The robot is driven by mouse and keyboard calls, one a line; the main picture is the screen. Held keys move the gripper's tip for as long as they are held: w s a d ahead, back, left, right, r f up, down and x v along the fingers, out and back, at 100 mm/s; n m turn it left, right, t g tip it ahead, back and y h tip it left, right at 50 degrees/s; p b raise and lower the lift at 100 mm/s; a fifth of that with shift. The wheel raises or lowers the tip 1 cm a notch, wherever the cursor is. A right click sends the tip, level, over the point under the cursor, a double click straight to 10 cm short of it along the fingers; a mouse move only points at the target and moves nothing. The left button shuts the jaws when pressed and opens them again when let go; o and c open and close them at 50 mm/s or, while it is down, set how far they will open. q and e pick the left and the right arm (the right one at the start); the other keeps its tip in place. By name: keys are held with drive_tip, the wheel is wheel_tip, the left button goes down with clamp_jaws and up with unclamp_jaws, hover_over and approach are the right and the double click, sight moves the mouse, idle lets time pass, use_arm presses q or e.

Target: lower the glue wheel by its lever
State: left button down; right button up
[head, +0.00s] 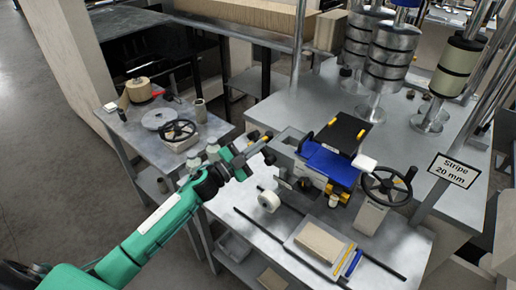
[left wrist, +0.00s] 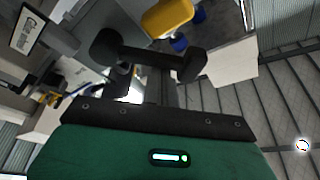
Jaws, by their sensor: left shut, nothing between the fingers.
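A machine with a blue body (head: 332,165) and a dark plate on top stands on the grey bench. In the left wrist view a yellow handle-like part (left wrist: 167,18) shows just beyond the dark fingers (left wrist: 148,55). A white wheel-shaped piece (head: 268,201) is low at the machine's left front; I cannot tell whether it is the glue wheel. My right gripper is out of view.
A black handwheel (head: 387,187) stands right of the machine. A tray with a tan block (head: 318,243) lies in front, beside dark rails. A side table at left holds a handwheel (head: 178,130) and a brown roll (head: 138,90). Metal rollers (head: 388,60) and a "Stripe 20 mm" sign (head: 454,171) stand behind and right.

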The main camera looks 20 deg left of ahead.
use_arm(q)
drive_tip(key=shift+w+a+f+n+t+y+b, duration=0.15)
drive_tip(key=shift+a+f+n+t+y, duration=0.1)
drive_tip(key=shift+n, duration=0.4)
drive_tip(key=shift+a+f+n+t+y+b, duration=0.1)
drive_tip(key=shift+a+n+t+y, duration=0.15)
drive_tip(key=shift+n, duration=0.45)
drive_tip(key=shift+w+a+f+n+t+y+b, duration=0.1)
drive_tip(key=shift+a+f+n+t+b, duration=0.15)
drive_tip(key=shift+n, duration=0.4)
drive_tip(key=shift+d+r, duration=0.1)
drive_tip(key=shift+r, duration=0.05)
